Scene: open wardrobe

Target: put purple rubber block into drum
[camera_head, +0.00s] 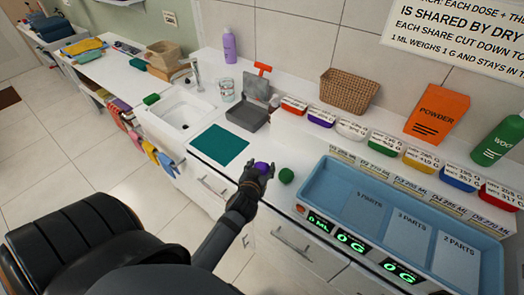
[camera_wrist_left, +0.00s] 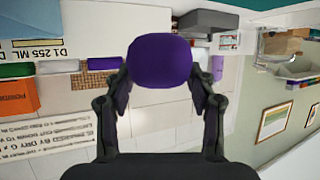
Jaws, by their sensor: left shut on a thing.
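The purple rubber block (camera_head: 262,167) is between the fingers of my left gripper (camera_head: 255,175), near the front edge of the white counter. In the left wrist view the rounded purple block (camera_wrist_left: 159,62) fills the space between the two fingertips of the left gripper (camera_wrist_left: 160,85), which touch its sides. My left gripper is shut on it. I cannot make out a drum for certain in either view. My right gripper is not in view.
A green block (camera_head: 286,176) lies just right of the gripper. A teal mat (camera_head: 220,146) lies to the left, beside a sink (camera_head: 182,112). A grey open box (camera_head: 247,117) stands behind. A blue tray (camera_head: 325,182) with marked sections takes up the right.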

